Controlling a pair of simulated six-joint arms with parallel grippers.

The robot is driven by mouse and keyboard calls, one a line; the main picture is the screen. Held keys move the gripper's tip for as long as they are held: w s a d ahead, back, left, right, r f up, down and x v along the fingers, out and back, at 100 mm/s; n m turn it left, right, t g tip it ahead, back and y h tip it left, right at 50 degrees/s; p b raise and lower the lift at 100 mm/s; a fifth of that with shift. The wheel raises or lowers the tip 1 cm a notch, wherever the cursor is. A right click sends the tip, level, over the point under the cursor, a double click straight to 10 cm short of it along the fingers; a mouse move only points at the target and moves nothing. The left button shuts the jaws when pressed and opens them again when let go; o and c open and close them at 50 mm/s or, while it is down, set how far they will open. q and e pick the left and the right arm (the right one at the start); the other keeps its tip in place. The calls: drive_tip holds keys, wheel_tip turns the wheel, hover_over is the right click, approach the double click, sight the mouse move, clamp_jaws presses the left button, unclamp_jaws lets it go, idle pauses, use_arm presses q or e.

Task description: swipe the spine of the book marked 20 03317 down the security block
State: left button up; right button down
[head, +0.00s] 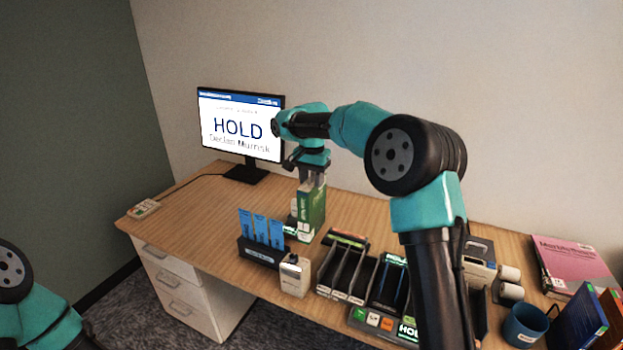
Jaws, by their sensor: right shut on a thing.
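My right gripper (313,178) points down and is shut on the top of a green book (312,208). The book is upright, with a pale edge; its number is too small to read, so I cannot tell whether it is 20 03317. A pale block with green on it (292,214) shows just left of the book, partly hidden by it. It may be the security block. I cannot tell whether the book touches it. My left gripper is out of the picture; only part of that arm shows at lower left.
The monitor (240,125) reads HOLD. A holder with blue slips (260,250), a white box (294,275) and black sorting racks (345,265) stand in front. A blue mug (525,325) and several books, one pink (572,262), are at right. The desk's left side is mostly clear.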

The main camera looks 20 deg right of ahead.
drive_tip(key=shift+f, duration=0.1)
drive_tip(key=shift+s+a+f, duration=0.3)
drive_tip(key=shift+f, duration=0.45)
drive_tip(key=shift+s+a+f, duration=0.3)
drive_tip(key=shift+a+f, duration=0.05)
drive_tip(key=shift+f, duration=0.35)
drive_tip(key=shift+s+a+f, duration=0.3)
drive_tip(key=shift+f, duration=4.15)
drive_tip(key=shift+w+d, duration=0.7)
drive_tip(key=shift+r, duration=6.05)
